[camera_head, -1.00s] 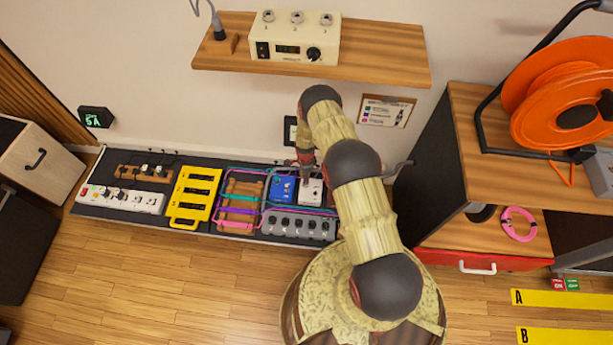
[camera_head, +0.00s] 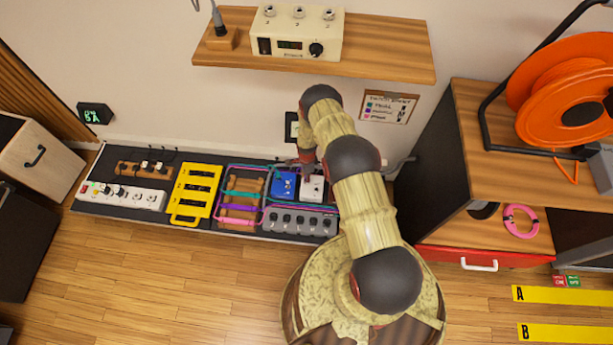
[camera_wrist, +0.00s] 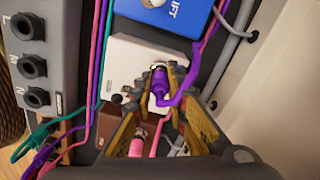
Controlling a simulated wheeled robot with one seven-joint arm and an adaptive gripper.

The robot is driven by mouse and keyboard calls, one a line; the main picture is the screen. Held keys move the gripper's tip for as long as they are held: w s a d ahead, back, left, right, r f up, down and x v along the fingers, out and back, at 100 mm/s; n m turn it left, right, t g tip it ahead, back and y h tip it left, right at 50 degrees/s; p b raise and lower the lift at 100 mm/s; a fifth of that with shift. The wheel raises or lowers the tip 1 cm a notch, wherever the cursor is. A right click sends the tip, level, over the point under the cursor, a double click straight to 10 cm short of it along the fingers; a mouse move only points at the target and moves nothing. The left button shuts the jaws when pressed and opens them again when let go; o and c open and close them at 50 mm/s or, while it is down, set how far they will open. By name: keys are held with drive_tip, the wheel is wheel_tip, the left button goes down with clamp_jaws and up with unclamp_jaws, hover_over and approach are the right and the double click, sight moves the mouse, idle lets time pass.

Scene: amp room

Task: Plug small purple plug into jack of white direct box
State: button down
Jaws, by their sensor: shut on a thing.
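The white direct box (camera_wrist: 130,58) lies below my gripper in the wrist view. In the head view the white box (camera_head: 312,188) stands on the dark board, right of a blue pedal. My gripper (camera_wrist: 160,74) is shut on the small purple plug (camera_wrist: 160,90), which has a purple cable bending off to the right. The plug is at the box's edge nearest my gripper. The fingertips hide the plug's tip and the jack, so I cannot tell whether it is in. In the head view my gripper (camera_head: 308,166) is small and partly hidden by my arm.
A blue pedal (camera_wrist: 165,12) sits close beside the white box. A grey unit with black jacks (camera_wrist: 30,60) and teal, pink and purple cables lie at left. A pink plug (camera_wrist: 136,145) shows near my fingers. A wooden shelf (camera_head: 390,62) hangs above the board.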

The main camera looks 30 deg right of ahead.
drive_tip(key=c, duration=1.7)
unclamp_jaws()
